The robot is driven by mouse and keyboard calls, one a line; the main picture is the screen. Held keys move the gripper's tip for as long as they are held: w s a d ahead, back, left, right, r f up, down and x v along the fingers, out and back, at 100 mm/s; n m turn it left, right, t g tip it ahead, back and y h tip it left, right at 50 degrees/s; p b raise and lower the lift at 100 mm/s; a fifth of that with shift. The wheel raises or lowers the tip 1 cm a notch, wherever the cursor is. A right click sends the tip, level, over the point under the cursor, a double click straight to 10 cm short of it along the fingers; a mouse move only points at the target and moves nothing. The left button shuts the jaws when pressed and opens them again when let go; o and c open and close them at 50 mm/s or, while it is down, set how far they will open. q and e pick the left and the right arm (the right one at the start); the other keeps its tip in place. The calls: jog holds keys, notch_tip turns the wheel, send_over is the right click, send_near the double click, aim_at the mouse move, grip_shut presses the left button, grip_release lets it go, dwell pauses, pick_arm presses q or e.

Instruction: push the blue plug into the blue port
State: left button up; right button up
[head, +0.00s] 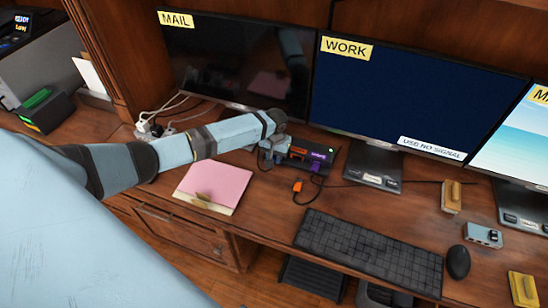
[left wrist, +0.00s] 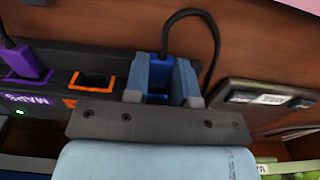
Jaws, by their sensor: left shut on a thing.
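My left gripper (head: 268,153) is at the left end of the black port box (head: 322,157) on the desk. In the left wrist view its two fingers (left wrist: 161,80) are shut on the blue plug (left wrist: 156,66), with a black cable (left wrist: 211,30) looping away from it. The plug is at the box's edge beside the empty orange port (left wrist: 93,80). A purple plug (left wrist: 27,63) sits in the purple port. My right gripper is not in view.
A loose orange plug (head: 297,187) lies on the desk in front of the box. A pink pad (head: 215,187) lies to its left, a keyboard (head: 370,250) to its right. Monitors (head: 400,95) stand behind. The WORK monitor reads "USB NO SIGNAL".

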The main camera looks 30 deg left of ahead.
pick_arm(q)
jog(key=shift+w+a, duration=0.1)
jog(key=shift+w, duration=0.35)
jog(key=o, duration=1)
notch_tip(320, 180, up, 14)
jog(key=shift+f, duration=0.1)
